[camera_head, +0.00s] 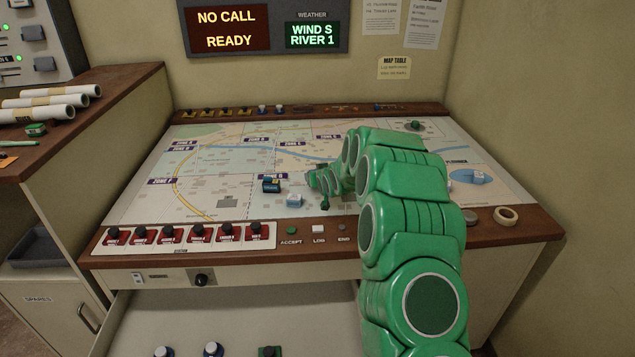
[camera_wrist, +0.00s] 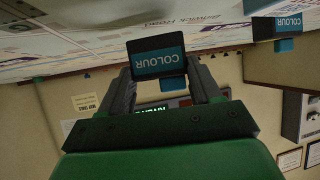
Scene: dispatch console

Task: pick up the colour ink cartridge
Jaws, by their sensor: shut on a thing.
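My gripper (camera_wrist: 160,68) is shut on a dark block with a blue label reading COLOUR, the colour ink cartridge (camera_wrist: 157,53), held between its two dark fingers in the wrist view. In the head view my green arm reaches over the map table, and its fingers and the held cartridge are hidden or cannot be made out. A second dark block with a COLOUR label (camera_wrist: 288,23) shows at the right of the wrist view. A dark blue block (camera_head: 271,186) lies on the map in the head view, left of my arm; it may be this second one.
The map table (camera_head: 140,205) carries a small white-and-blue piece (camera_head: 294,200), a row of red switches (camera_head: 197,235) along its front and a tape roll (camera_head: 506,215) at front right. An open drawer (camera_head: 240,315) juts out below. A side cabinet (camera_head: 80,110) with rolled papers stands left.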

